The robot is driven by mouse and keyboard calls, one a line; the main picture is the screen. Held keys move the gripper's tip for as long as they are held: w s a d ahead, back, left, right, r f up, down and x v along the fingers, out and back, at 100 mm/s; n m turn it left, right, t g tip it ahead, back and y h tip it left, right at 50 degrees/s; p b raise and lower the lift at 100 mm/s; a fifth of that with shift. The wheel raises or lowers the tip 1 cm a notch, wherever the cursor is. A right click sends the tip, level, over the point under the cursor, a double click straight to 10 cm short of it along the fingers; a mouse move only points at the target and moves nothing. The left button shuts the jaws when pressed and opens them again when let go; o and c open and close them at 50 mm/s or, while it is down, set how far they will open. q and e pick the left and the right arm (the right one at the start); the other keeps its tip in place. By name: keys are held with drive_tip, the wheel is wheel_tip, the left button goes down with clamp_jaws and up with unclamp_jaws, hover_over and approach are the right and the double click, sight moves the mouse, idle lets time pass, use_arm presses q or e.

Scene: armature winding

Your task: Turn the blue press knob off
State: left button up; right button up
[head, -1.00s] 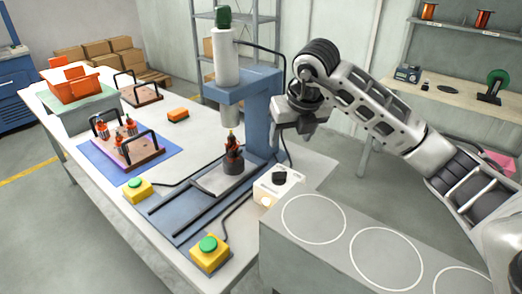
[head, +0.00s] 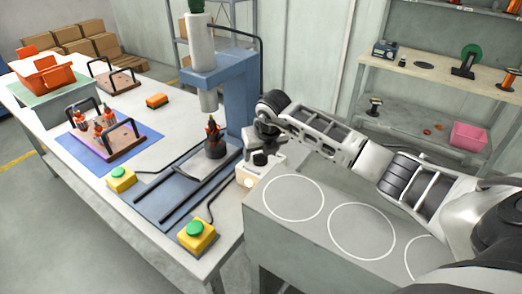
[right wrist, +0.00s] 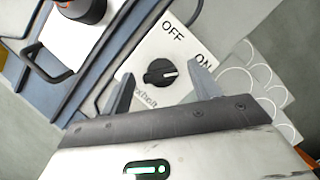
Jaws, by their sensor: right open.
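The blue press (head: 240,95) stands on the table with a dark armature (head: 214,140) under its ram. Its white switch box (head: 270,174) sits at the press's right foot, with a black knob (head: 261,159) on top. In the right wrist view, the knob (right wrist: 160,73) has a white mark pointing right, toward the ON label (right wrist: 203,60); the OFF label (right wrist: 173,31) is above it. My right gripper (right wrist: 162,70) is open, its fingers on either side of the knob with visible gaps. In the head view, my right gripper (head: 264,143) is just above the knob. My left gripper is out of view.
Two yellow boxes with green buttons, one near (head: 197,236) and one farther left (head: 121,179), stand beside the press base. A grey stand (head: 330,185) with white circles is right of the switch box. A blue mat (head: 75,150) holds a rack of armatures.

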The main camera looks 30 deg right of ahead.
drive_tip(key=shift+f, duration=0.1)
drive_tip(key=c, duration=1)
